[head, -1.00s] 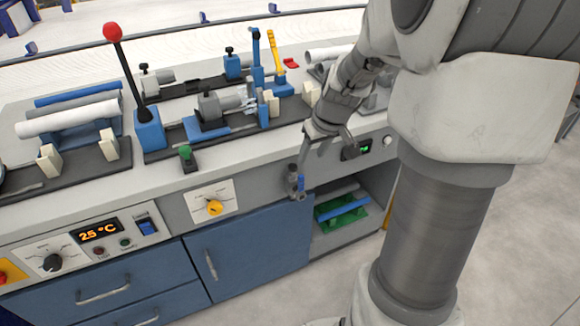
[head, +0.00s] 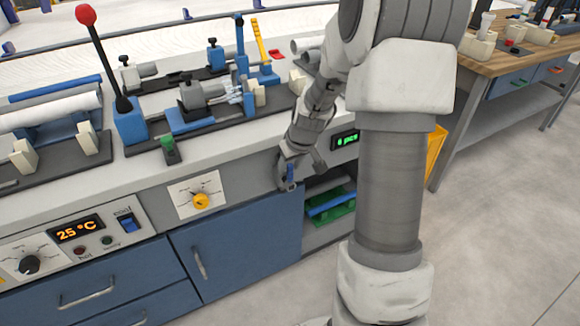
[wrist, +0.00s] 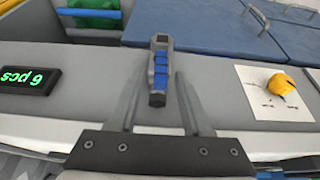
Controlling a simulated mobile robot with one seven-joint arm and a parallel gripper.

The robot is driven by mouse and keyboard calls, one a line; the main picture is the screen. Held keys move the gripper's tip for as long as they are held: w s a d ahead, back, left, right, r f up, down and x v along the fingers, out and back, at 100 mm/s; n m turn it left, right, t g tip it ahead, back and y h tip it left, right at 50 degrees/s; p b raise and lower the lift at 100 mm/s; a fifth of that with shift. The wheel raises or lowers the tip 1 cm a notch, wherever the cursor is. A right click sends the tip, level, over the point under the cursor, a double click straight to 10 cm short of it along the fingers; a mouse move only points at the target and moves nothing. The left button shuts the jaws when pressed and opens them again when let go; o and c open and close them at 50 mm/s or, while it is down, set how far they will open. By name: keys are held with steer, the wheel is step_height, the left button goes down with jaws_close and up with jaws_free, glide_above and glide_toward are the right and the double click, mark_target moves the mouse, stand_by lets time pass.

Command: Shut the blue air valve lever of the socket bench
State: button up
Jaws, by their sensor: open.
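The blue air valve lever (head: 290,174) is on the front face of the socket bench (head: 240,180), just left of the open shelf bay. In the wrist view the lever (wrist: 160,66) shows blue with a grey frame and stands out from the grey panel. My gripper (head: 299,176) is down at the lever in the head view. In the wrist view my gripper (wrist: 158,84) is open, with one finger on each side of the lever and visible gaps between. The valve body behind the lever is mostly hidden.
A yellow knob (head: 201,201) sits left of the lever, above a blue cabinet door (head: 240,245). A green display (head: 346,140) is to the right. The shelf bay holds a green tray (head: 338,213) with blue pipe. Fixtures crowd the bench top. Floor in front is clear.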

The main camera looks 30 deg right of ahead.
jaws_close()
stand_by(1.4)
